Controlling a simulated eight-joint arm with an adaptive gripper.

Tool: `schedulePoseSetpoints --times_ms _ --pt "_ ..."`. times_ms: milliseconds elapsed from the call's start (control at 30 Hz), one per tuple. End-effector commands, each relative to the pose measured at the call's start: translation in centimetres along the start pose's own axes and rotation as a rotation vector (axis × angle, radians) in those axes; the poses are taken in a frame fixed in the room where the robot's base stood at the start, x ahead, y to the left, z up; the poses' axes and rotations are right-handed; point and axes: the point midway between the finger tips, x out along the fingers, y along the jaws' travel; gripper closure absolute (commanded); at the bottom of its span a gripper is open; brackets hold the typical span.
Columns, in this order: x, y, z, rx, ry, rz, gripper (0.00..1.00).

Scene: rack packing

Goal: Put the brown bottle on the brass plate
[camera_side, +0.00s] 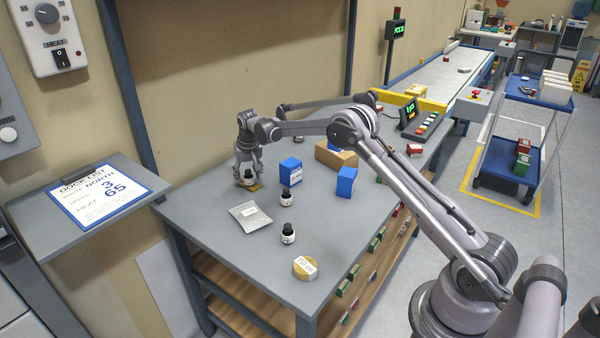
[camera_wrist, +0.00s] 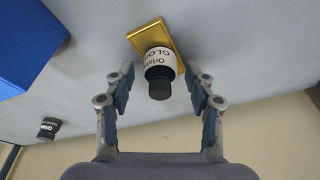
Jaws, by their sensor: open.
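A small dark bottle (camera_side: 249,175) with a white label and black cap stands upright on the brass plate (camera_side: 256,188) at the table's far left. In the wrist view the bottle (camera_wrist: 159,66) is over the plate (camera_wrist: 146,32), with its base on it. Its body colour is mostly hidden by label and cap. My gripper (camera_side: 249,167) is open around or just beside the bottle. In the wrist view the fingers of my gripper (camera_wrist: 160,88) stand apart, one each side of the cap, with gaps showing.
The front left tabletop is bare.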

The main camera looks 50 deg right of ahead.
Motion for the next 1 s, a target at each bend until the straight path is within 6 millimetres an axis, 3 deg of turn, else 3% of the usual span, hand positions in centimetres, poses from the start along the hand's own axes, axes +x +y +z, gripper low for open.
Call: schedulePoseSetpoints --times_ms 233,700,1000 --pt "-1.6 0.0 -0.1 0.0 0.0 0.0 0.45" --pt "-10.2 0.0 -0.1 -0.001 0.0 0.0 0.45" --pt "-12.9 -0.1 0.1 -0.006 0.003 -0.003 0.45"
